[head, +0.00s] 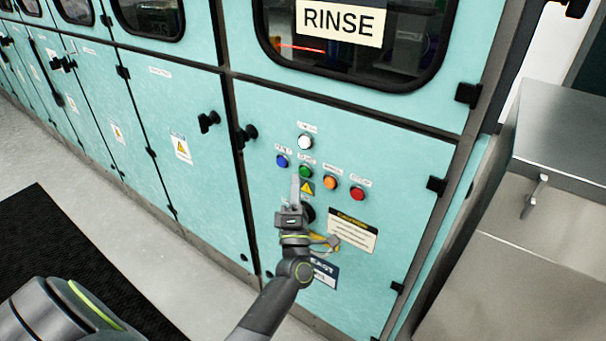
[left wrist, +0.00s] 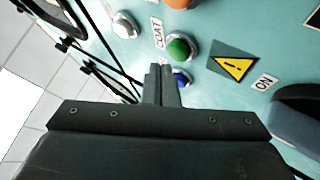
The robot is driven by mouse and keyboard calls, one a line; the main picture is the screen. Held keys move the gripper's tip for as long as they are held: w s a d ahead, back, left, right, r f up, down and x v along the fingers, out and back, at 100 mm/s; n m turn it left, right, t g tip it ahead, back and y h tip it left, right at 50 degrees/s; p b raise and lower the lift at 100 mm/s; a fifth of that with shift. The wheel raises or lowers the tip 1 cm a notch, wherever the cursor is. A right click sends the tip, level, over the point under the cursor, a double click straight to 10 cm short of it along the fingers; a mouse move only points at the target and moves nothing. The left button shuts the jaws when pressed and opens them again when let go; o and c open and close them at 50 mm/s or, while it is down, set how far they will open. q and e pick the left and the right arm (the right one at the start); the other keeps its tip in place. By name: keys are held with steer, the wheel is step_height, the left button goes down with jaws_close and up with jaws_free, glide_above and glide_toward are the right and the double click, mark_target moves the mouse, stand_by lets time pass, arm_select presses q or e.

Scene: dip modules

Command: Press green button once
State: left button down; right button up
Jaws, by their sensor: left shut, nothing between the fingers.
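The green button (head: 305,172) is a small round button in the row on the teal cabinet panel below the RINSE sign. It also shows in the left wrist view (left wrist: 181,48), next to a label reading COAT. My left gripper (head: 295,182) is shut and empty, its fingers pointing up the panel, with the tips just below and left of the green button. In the left wrist view the shut fingertips (left wrist: 160,70) lie below and left of the green button and partly cover the blue button (left wrist: 181,80). I cannot tell whether the tips touch the panel. My right gripper is not in view.
Close around are a white button (head: 305,142), a blue one to the left, an orange button (head: 330,183) and a red button (head: 357,194). A yellow warning triangle (head: 307,188) sits under the green button. A metal cabinet (head: 560,140) stands at right.

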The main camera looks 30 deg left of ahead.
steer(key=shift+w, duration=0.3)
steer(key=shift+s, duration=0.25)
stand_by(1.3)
arm_select(q)
steer(key=shift+w, duration=0.1)
steer(key=shift+w, duration=0.3)
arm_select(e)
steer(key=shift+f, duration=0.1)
